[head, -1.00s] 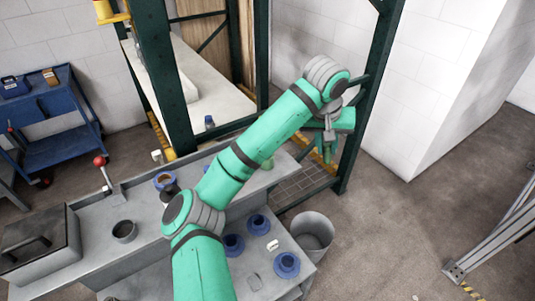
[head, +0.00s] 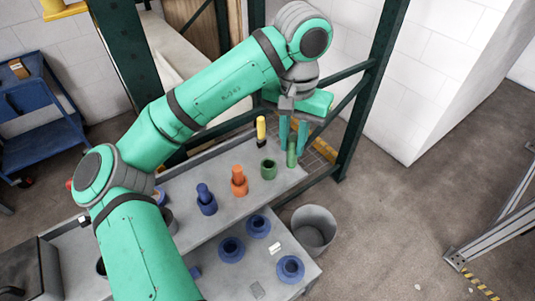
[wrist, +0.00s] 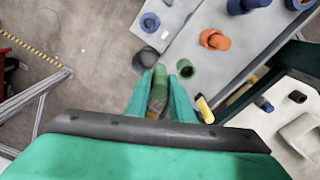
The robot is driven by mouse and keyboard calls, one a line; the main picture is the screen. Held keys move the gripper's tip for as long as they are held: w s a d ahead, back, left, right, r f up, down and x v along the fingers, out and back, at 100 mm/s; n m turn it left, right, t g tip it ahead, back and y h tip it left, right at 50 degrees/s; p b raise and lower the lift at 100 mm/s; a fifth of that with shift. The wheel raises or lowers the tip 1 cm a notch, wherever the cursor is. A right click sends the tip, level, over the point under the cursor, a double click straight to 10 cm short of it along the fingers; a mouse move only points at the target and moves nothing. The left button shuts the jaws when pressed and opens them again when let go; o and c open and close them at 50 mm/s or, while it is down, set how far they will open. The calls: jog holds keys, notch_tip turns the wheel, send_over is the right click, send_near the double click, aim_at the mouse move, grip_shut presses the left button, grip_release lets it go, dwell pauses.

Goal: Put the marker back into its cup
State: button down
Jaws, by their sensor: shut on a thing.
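My gripper (head: 292,140) is shut on a green marker (head: 292,156), which hangs upright between the teal fingers. In the wrist view the marker (wrist: 159,80) shows between the fingertips. The green cup (head: 268,169) stands on the bench near its right end, with a dark opening. The marker is to the right of the cup in the head view and apart from it. In the wrist view the cup (wrist: 185,69) is just right of the fingertips. The marker's height above the bench is hard to judge.
An orange cup with marker (head: 239,184) and a blue cup with marker (head: 207,202) stand left of the green cup. A yellow-and-black cylinder (head: 261,130) stands behind it. A grey bin (head: 313,230) and a lower shelf with several blue rings (head: 290,268) are in front.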

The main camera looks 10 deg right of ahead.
jog(key=shift+w+a+f, duration=0.7)
jog(key=shift+w+f, duration=0.35)
jog(key=shift+f, duration=0.65)
jog(key=shift+w+a+f, duration=0.7)
jog(key=shift+w+f, duration=0.4)
jog(key=shift+f, duration=0.6)
jog(key=shift+w+a+f, duration=0.7)
jog(key=shift+w+f, duration=0.35)
jog(key=shift+f, duration=0.65)
jog(key=c, duration=1.5)
grip_release()
jog(key=shift+f, duration=0.1)
jog(key=shift+c, duration=0.2)
notch_tip(320, 180, up, 12)
jog(key=shift+s+a, duration=0.15)
